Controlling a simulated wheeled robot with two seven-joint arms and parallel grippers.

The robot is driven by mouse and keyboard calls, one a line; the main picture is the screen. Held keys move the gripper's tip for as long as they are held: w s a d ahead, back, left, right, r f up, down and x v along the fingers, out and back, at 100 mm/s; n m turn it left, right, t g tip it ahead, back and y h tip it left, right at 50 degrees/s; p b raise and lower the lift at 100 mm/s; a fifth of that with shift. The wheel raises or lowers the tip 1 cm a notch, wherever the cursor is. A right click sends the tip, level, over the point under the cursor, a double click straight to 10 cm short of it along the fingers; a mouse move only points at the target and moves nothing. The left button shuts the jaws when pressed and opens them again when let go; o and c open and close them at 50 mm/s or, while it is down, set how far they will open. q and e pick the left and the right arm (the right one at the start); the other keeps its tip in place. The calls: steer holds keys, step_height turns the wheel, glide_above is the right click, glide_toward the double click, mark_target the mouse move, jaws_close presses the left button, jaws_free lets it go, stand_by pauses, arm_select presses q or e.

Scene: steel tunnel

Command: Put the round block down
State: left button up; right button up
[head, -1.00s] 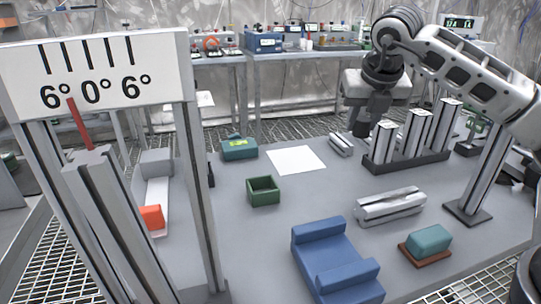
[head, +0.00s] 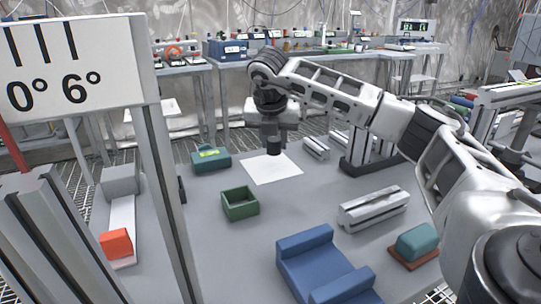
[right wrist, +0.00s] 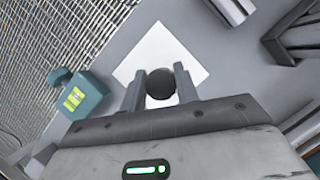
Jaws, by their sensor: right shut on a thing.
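The round block (head: 273,146) is a dark, short cylinder. My right gripper (head: 272,137) is shut on it and points down above the white sheet (head: 279,172) on the grey table. In the right wrist view the round block (right wrist: 160,83) sits between the two fingers of the gripper (right wrist: 160,73), with the white sheet (right wrist: 188,48) behind it. In the head view the block stands over the sheet's upper edge; a gap below it is hard to judge. My left gripper is not in view.
A teal case (head: 211,159) lies left of the sheet, and a green open box (head: 240,203) stands in front. Metal bars (head: 374,210), a blue block (head: 318,263) and a teal block (head: 417,240) lie to the right. A marked balance frame (head: 80,62) stands at left.

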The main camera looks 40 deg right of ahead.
mark_target(271, 154)
steer(key=shift+w+a+f, duration=0.1)
steer(key=shift+w+f, duration=0.05)
steer(key=shift+f, duration=0.1)
steer(key=f, duration=0.3)
steer(key=shift+w+a+f+b, duration=0.1)
steer(key=shift+w+f+b, duration=0.1)
steer(key=shift+b, duration=0.1)
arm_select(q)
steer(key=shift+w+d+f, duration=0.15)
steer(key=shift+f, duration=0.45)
arm_select(e)
steer(key=shift+f, duration=0.1)
steer(key=shift+f, duration=0.1)
steer(key=o, duration=1.1)
